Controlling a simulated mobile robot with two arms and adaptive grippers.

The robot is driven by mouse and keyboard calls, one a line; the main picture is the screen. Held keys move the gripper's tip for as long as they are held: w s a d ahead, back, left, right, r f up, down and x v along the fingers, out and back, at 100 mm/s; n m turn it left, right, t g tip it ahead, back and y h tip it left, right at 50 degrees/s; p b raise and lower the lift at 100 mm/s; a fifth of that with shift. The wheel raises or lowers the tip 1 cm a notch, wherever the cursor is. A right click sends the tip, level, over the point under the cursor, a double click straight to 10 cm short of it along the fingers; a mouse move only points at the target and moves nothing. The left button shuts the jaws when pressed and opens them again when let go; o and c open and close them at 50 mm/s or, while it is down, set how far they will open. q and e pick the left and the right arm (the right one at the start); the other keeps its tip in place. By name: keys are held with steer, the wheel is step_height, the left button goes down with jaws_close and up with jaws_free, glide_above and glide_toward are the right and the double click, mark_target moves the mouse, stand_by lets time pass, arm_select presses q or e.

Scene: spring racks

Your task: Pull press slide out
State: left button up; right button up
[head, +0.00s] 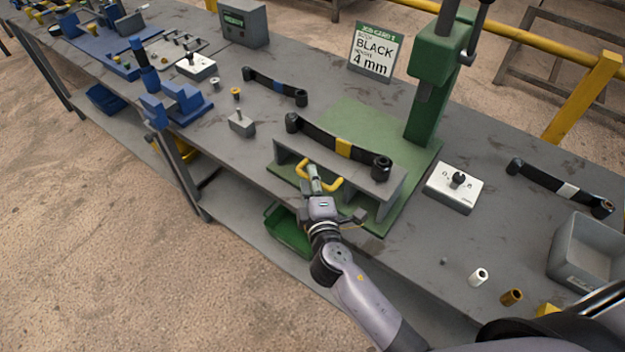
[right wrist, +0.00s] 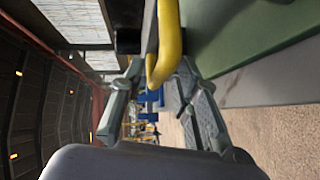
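The press slide (head: 335,150) is a grey, bench-like fixture with a yellow handle (head: 334,183) on its front side. It sits on the green base plate (head: 411,178) of the press. My right gripper (head: 314,174) is at the handle. In the right wrist view the yellow handle (right wrist: 166,45) runs between the fingertips (right wrist: 162,66), which look closed against both sides of it. Part of the contact is hidden by the handle itself. My left gripper is not in view.
The green press column (head: 430,105) stands behind the slide. A white dial box (head: 453,187) and a grey bin (head: 590,252) are to the right. A small grey block (head: 242,124) is left. A green bin (head: 287,232) sits below the bench edge.

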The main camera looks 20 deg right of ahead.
steer(key=shift+d, duration=0.15)
steer(key=s+a+r, duration=0.1)
steer(key=s, duration=1)
steer(key=shift+s+r, duration=0.35)
steer(key=shift+r, duration=0.05)
steer(key=shift+a+f, duration=0.1)
steer(key=shift+a, duration=0.05)
steer(key=s+d+f+m+g+y, duration=0.1)
steer(key=s+f+g, duration=0.2)
steer(key=f, duration=0.8)
steer(key=s+d+f+m+g+b, duration=0.1)
steer(key=s+f+m+g, duration=0.2)
steer(key=f, duration=0.9)
steer(key=s+d+f+g+y, duration=0.15)
steer(key=s+f, duration=0.25)
steer(key=f, duration=0.7)
steer(key=s+d+f+m+g, duration=0.4)
steer(key=s+f, duration=0.4)
steer(key=s, duration=0.4)
steer(key=s+d+f+m+g+b, duration=0.1)
steer(key=s+d+f+m+g, duration=0.2)
steer(key=s+f, duration=0.6)
steer(key=s+d+m+h, duration=0.1)
steer(key=s, duration=0.2)
steer(key=shift+f+m+g, duration=0.25)
steer(key=shift+m+g, duration=0.1)
steer(key=shift+m, duration=0.05)
